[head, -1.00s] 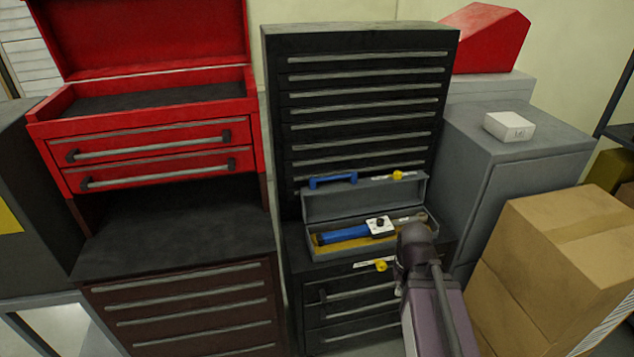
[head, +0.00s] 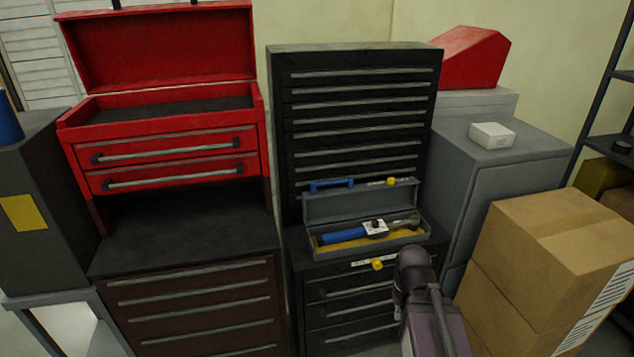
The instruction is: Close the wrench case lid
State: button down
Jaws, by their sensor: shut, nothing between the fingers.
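The grey wrench case (head: 420,240) stands open on the ledge of the black drawer cabinet. Its lid (head: 350,205) is raised at the back, roughly upright, with a blue handle (head: 331,184) and a yellow latch piece (head: 391,181) at its upper edge. A wrench with a blue grip (head: 345,235), a white block and a metal head lies on yellow lining inside. Another yellow latch piece (head: 377,264) is at the case's front. My dark and purple arm rises from the bottom, in front of the case's right end. My gripper's fingers do not show.
A red toolbox (head: 165,150) with a raised lid stands left. The black cabinet (head: 355,60) rises behind the case. A grey cabinet (head: 520,160) bearing a small white box (head: 492,135) and cardboard boxes (head: 560,250) stand right. The dark worktop (head: 180,235) left of the case is clear.

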aim_at(351, 201)
jog(key=z, duration=0.25)
jog(key=i, duration=1.1)
jog(key=u, duration=0.3)
